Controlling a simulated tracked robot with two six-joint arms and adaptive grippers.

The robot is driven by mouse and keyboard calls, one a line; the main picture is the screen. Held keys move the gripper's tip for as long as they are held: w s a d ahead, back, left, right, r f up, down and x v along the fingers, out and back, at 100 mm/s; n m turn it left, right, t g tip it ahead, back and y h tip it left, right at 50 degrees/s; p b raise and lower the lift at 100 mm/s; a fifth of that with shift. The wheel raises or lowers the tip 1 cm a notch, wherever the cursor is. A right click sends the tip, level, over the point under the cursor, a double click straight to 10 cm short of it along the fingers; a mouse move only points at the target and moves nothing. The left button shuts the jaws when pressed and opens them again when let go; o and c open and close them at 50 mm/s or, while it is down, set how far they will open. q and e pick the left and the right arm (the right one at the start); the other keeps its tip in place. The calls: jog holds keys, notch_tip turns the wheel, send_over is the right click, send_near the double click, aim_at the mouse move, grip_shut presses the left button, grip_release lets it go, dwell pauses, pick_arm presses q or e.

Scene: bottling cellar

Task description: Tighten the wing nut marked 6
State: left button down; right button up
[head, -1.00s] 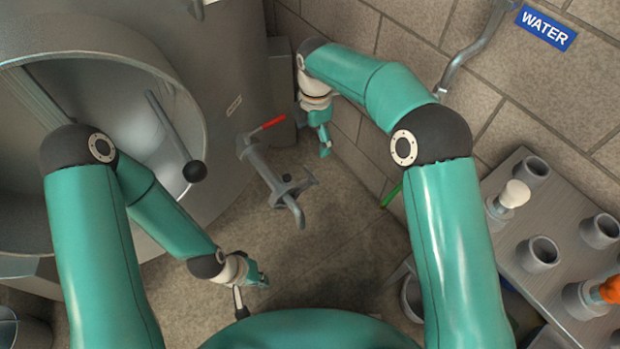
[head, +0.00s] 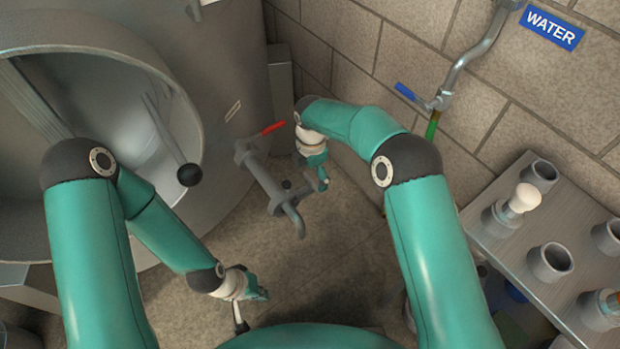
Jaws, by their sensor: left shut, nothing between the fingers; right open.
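I cannot make out a wing nut marked 6 in the head view. A grey tank (head: 225,60) with a wide round opening (head: 195,110) fills the left side. A grey outlet pipe (head: 265,182) with a red lever (head: 272,128) sticks out of it. My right gripper (head: 322,184) is open, close to the right of the outlet pipe's end; I cannot tell whether they touch. My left gripper (head: 262,293) is shut and empty, low over the floor, below and left of the outlet pipe's end.
A grey rod with a black ball (head: 190,174) crosses the tank opening. At right, a bench (head: 520,262) carries several grey cups and a white-topped item (head: 525,197). A wall pipe (head: 470,52) has a blue lever (head: 405,91) and a WATER sign (head: 551,27). The floor (head: 190,310) is mostly bare.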

jog(key=shift+f, duration=1)
